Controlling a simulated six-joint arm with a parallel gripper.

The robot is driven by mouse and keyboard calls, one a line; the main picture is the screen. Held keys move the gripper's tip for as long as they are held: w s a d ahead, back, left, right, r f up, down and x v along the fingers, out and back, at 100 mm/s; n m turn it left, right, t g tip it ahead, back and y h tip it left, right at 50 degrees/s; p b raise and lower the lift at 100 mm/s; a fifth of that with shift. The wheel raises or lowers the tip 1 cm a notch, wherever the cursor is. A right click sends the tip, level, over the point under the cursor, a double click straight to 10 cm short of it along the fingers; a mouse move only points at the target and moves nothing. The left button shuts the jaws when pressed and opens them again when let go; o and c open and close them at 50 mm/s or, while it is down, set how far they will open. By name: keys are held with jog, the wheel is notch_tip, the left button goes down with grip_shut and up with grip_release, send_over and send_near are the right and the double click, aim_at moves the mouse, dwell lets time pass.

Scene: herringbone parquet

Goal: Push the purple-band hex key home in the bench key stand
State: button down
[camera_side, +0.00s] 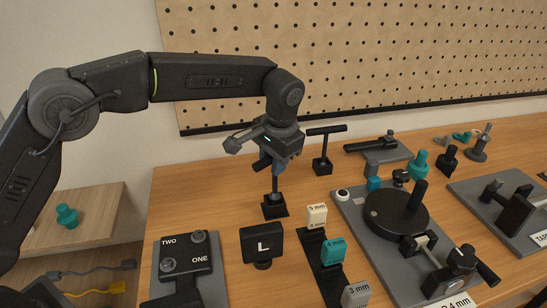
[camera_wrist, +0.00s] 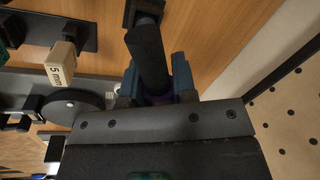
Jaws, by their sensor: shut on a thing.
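My gripper (camera_side: 279,162) is shut on the purple-band hex key (camera_side: 275,184), above the black block of a key stand (camera_side: 275,207). In the wrist view the key's dark bar (camera_wrist: 149,55) runs up from between my fingers (camera_wrist: 158,85), with a purple band (camera_wrist: 158,98) near the jaws. In the side view the key hangs roughly upright and its lower end meets the top of the block. The block also shows at the top edge of the wrist view (camera_wrist: 143,13). How deep the tip sits is hidden.
A black T-handle key (camera_side: 326,131) stands in another block close behind, to the right. Size blocks, 5 mm (camera_side: 316,216) and 4 mm (camera_side: 333,251), stand in front right. A grey fixture board with a round disc (camera_side: 396,211) lies right.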

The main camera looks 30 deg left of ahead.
jog(key=shift+f, duration=0.9)
jog(key=c, duration=0.8)
grip_release()
jog(key=shift+c, duration=0.2)
jog(key=shift+f, duration=0.1)
notch_tip(320, 180, up, 14)
jog(key=s+d, duration=0.1)
jog(key=d, duration=0.1)
jog(key=shift+d+f, duration=0.15)
